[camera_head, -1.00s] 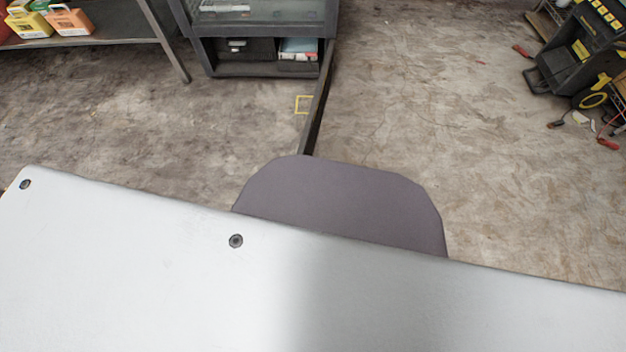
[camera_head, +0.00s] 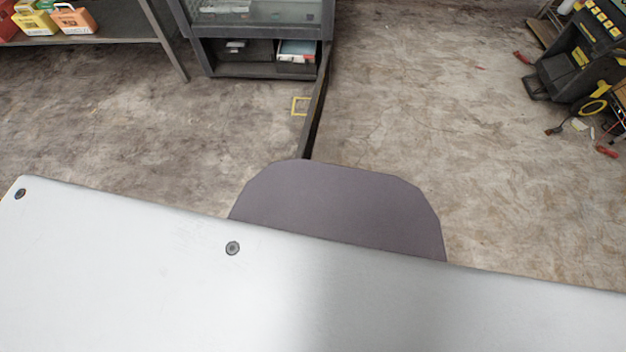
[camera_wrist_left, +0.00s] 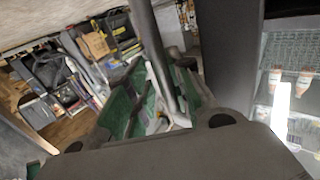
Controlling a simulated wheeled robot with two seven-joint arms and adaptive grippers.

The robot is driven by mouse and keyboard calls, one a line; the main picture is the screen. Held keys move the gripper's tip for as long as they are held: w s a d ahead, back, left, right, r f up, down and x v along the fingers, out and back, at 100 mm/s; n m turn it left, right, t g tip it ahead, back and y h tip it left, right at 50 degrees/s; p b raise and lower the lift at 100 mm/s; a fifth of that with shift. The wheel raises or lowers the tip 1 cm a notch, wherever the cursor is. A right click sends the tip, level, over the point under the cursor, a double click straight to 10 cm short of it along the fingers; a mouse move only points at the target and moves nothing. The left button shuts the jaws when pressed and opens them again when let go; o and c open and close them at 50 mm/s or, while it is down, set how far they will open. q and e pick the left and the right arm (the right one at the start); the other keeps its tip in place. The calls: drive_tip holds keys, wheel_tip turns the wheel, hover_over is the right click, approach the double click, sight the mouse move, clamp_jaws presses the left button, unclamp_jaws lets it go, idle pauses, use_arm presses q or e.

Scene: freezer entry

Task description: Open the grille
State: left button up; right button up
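No grille is clearly made out in the head view. A dark cabinet with a glazed front (camera_head: 258,14) stands at the top, and a thin dark bar (camera_head: 318,105) runs from its right corner towards me. In the left wrist view my left gripper (camera_wrist_left: 165,95) shows at the bottom and middle. A dark upright bar (camera_wrist_left: 148,35) reaches down between or just behind its fingers; I cannot tell whether they touch it. On the right is a glass pane (camera_wrist_left: 290,85) with wire mesh and bottles behind it. My right gripper is in neither view.
A shelf table (camera_head: 120,29) with yellow and orange packs (camera_head: 74,20) stands at the top left. A black tool stand (camera_head: 590,55) with cables is at the top right. The floor (camera_head: 440,110) between is open. A pale panel and a grey rounded part fill the foreground.

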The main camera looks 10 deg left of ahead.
use_arm(q)
drive_tip(key=shift+o, duration=1.1)
drive_tip(key=shift+w+d+r, duration=0.2)
drive_tip(key=shift+w+d, duration=0.1)
drive_tip(key=shift+w, duration=0.05)
drive_tip(key=shift+o, duration=0.2)
drive_tip(key=shift+w+a, duration=0.1)
drive_tip(key=shift+f, duration=0.2)
drive_tip(key=shift+s+a, duration=0.15)
drive_tip(key=shift+s, duration=0.1)
drive_tip(key=shift+v, duration=1.3)
drive_tip(key=v, duration=0.9)
drive_tip(key=shift+a, duration=0.15)
